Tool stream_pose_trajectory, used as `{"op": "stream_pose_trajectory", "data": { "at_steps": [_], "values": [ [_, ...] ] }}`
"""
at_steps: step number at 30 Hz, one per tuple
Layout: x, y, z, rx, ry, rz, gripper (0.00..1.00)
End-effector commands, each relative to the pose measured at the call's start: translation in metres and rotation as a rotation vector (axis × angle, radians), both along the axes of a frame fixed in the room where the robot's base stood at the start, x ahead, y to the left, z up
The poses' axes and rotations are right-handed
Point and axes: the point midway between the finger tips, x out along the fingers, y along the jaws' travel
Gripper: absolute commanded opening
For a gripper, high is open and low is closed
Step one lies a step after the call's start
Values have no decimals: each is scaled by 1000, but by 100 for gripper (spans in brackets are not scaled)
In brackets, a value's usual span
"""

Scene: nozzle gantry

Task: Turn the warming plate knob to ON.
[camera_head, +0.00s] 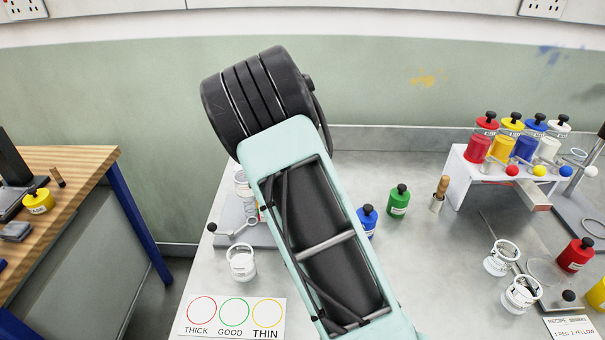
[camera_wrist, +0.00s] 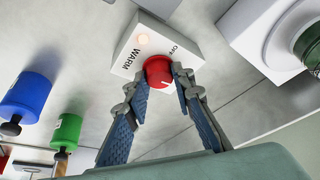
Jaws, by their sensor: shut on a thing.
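The warming plate knob (camera_wrist: 158,69) is a round red knob on a white box (camera_wrist: 150,30) in the wrist view. The box reads WARM and OFF and has a pale round lamp (camera_wrist: 143,40). No ON label can be made out. A short light mark shows on the knob's lower part, too small to read its setting surely. My gripper (camera_wrist: 160,77) is shut on the knob, with one finger on each side. In the head view my arm hides the knob, its box and my gripper.
Blue (camera_wrist: 25,95) and green (camera_wrist: 67,131) bottles stand left of the box in the wrist view. A white unit (camera_wrist: 270,35) stands to its right. In the head view, a cup (camera_head: 241,263) and a THICK/GOOD/THIN card (camera_head: 233,316) lie near my arm.

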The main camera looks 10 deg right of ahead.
Motion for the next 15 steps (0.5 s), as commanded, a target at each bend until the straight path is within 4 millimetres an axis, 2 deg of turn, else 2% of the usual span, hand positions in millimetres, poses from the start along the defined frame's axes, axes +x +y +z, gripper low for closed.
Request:
{"op": "stream_pose_trajectory", "data": {
  "at_steps": [15],
  "values": [
    [0, 1, 0, 2, 1, -83, 0]
  ]
}}
